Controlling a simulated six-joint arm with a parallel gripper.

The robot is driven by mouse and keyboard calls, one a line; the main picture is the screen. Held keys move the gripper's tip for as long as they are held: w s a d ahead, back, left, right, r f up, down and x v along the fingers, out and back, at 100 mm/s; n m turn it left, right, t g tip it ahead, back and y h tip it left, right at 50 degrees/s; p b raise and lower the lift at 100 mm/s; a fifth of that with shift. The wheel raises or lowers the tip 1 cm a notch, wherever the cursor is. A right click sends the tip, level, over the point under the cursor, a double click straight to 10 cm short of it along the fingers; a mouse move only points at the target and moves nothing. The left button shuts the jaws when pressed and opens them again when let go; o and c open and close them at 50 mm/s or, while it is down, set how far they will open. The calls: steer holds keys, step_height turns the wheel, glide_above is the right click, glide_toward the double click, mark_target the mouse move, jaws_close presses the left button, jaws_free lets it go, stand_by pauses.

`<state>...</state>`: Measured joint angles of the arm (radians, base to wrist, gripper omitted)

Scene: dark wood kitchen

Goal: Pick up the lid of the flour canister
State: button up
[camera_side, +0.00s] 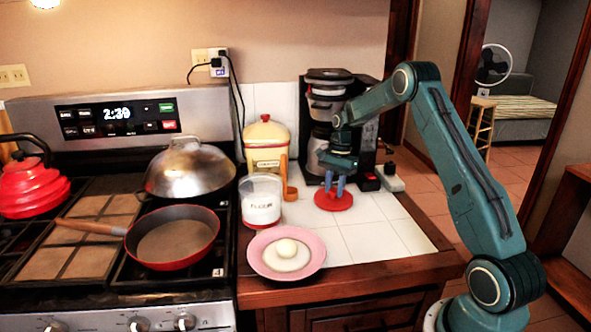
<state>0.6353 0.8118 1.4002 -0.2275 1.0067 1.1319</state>
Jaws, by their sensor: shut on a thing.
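A round red lid (333,203) is to the right of the canister, low over the white tiles. My gripper (335,186) points down with its blue fingers shut on the top of the red lid. I cannot tell whether the lid touches the tiles or hangs just above them.
A pink plate (264,260) with a white round thing is in front of the canister. A yellow canister (266,135) and a wooden-handled scoop (289,190) stand behind. A coffee maker (318,105) is behind my gripper. Tiles at front right are clear. The stove holds pans.

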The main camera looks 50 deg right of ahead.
mark_target(335, 191)
step_height(335, 191, up, 6)
steer(key=shift+s+r, duration=0.1)
steer(key=shift+r, duration=0.1)
steer(key=shift+s+a+r, duration=0.1)
steer(key=shift+a+r, duration=0.1)
steer(key=shift+r, duration=0.05)
steer(key=s+a, duration=1.3)
steer(key=shift+s+a, duration=0.3)
steer(key=shift+s, duration=0.05)
steer(key=shift+w, duration=0.1)
stand_by(0.5)
steer(key=w+a+r+m, duration=0.2)
steer(key=w+r+m, duration=0.2)
steer(key=w, duration=0.4)
steer(key=w+a+r+m+t, duration=0.1)
steer(key=w+r+m, duration=0.3)
steer(key=w, duration=0.5)
steer(key=w+a+r+m+h, duration=0.1)
steer(key=w+a+r+m, duration=0.2)
steer(key=w, duration=0.5)
steer(key=shift+w+r+m+t, duration=0.3)
steer(key=shift+r+m, duration=0.1)
steer(key=shift+f, duration=0.15)
step_height(335, 191, down, 6)
